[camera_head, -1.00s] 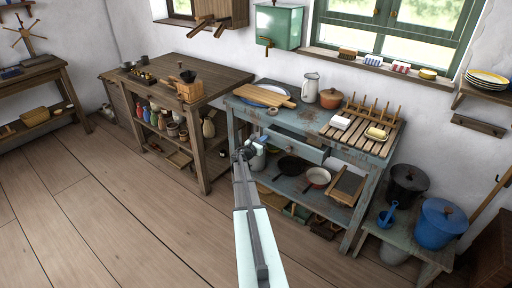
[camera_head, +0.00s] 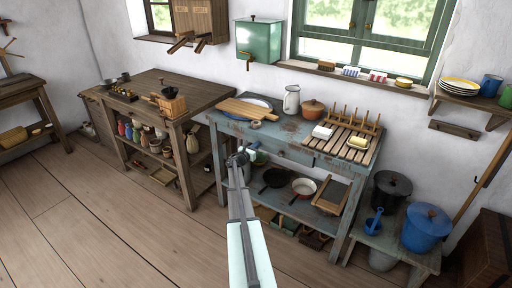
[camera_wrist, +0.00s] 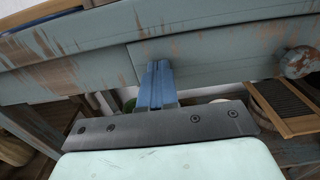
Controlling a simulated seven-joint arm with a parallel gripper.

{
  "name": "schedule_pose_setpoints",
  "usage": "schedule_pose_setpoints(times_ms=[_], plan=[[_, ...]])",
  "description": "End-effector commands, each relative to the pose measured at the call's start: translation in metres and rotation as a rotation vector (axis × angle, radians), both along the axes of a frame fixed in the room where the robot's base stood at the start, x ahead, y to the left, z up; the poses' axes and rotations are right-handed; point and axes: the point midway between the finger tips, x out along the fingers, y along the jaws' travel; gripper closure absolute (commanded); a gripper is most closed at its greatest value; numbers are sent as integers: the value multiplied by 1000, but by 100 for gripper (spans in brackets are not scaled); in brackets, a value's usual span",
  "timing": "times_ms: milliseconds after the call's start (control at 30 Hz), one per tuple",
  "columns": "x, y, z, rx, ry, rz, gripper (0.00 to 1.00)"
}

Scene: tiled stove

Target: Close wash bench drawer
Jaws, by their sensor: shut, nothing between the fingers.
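The wash bench (camera_head: 222,122) is a worn blue-grey table. Its drawer (camera_head: 290,148) has a blue-grey front with a round knob (camera_head: 306,153). No open drawer interior shows, and the front looks about flush with the frame; a small gap cannot be ruled out. In the wrist view the drawer front (camera_wrist: 220,55) fills the right side, with the knob (camera_wrist: 298,62) at the right. My gripper (camera_head: 240,156) is shut and empty, at the left end of the drawer front. In the wrist view its blue fingers (camera_wrist: 160,68) overlap the front's lower left corner; contact is unclear.
A dish rack (camera_head: 350,142), a white jug (camera_head: 291,100) and a brown pot (camera_head: 313,109) stand on the bench top. Pans (camera_head: 303,187) sit on the shelf below. A wooden table (camera_head: 150,92) stands left, a blue bucket (camera_head: 425,228) right. The floor in front is clear.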

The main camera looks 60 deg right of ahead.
Motion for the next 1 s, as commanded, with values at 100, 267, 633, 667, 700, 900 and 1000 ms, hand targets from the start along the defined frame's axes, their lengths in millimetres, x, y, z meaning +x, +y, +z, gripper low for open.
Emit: schedule_pose_setpoints(times_ms=[100,267,633,667,700,900,1000], plan=[[0,-11,3,-6,0,-6,100],[-1,3,3,-6,0,-4,100],[-1,80,2,-2,1,1,100],[-1,86,2,-2,1,1,100],[-1,94,2,-2,1,2,100],[-1,124,2,-1,0,1,100],[0,133,2,-2,0,0,100]])
